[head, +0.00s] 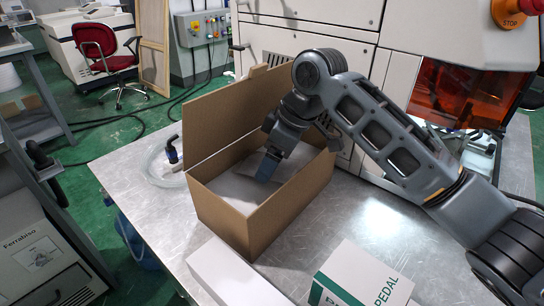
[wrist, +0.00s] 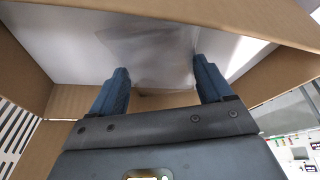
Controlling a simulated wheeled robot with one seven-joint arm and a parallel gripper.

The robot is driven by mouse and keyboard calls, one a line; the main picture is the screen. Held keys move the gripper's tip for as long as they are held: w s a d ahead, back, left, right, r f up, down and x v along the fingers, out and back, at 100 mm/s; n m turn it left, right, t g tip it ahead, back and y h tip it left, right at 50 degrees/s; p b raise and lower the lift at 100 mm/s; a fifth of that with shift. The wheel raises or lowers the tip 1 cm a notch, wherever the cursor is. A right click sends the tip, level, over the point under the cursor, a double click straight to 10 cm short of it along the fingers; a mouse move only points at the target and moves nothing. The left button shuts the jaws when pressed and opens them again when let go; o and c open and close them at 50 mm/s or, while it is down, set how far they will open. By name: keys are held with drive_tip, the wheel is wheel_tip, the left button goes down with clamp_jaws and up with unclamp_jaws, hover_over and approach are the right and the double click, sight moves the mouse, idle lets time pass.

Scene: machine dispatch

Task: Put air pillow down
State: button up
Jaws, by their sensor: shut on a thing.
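The air pillow (wrist: 150,55) is a clear, wrinkled plastic cushion between and beyond my fingertips in the wrist view. My gripper (wrist: 161,82) is shut on it, with the two blue fingers well apart. In the head view my gripper (head: 267,168) points down inside the open cardboard box (head: 270,215), below its rim. A pale grey-white surface (head: 232,188) shows inside the box around the fingers. I cannot tell the pillow's outline from it there, nor whether the pillow touches the bottom.
The box stands on a metal table (head: 135,185) with its lid raised at the back. A white carton (head: 230,275) and a green-and-white pedal box (head: 362,280) stand in front. A coiled clear hose (head: 160,168) lies left. A large machine (head: 300,50) stands behind.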

drive_tip(key=shift+f, duration=0.1)
drive_tip(key=o, duration=0.9)
drive_tip(key=v, duration=1.2)
